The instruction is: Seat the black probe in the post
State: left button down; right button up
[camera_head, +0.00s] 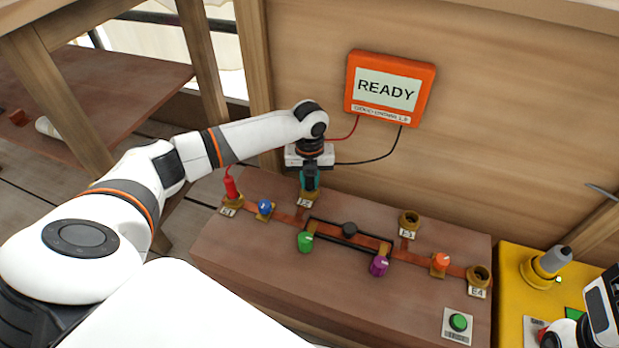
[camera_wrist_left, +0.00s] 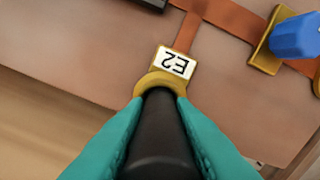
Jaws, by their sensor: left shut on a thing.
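My left gripper (camera_head: 309,180) has teal fingers and is shut on the black probe (camera_wrist_left: 160,125). It holds the probe at the brass post labelled E2 (camera_head: 306,198), at the back of the brown board. In the left wrist view the probe runs between the fingers (camera_wrist_left: 163,140) toward the E2 post's brass ring (camera_wrist_left: 160,82). The probe's lower end overlaps the ring there; its tip is hidden, so I cannot tell how deep it sits. In the head view the probe is mostly hidden by the gripper. My right gripper's fingers do not show.
The red probe (camera_head: 231,186) stands at post E1. Brass posts E3 (camera_head: 408,219) and E4 (camera_head: 479,275) look empty. Coloured knobs, a black bar frame and a green button (camera_head: 458,322) are on the board (camera_head: 270,258). An orange meter (camera_head: 389,87) reads READY; its red and black cables hang behind my gripper.

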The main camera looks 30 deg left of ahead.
pick_arm(q)
jog(key=c, duration=1.2)
grip_release()
jog(key=shift+c, duration=0.2)
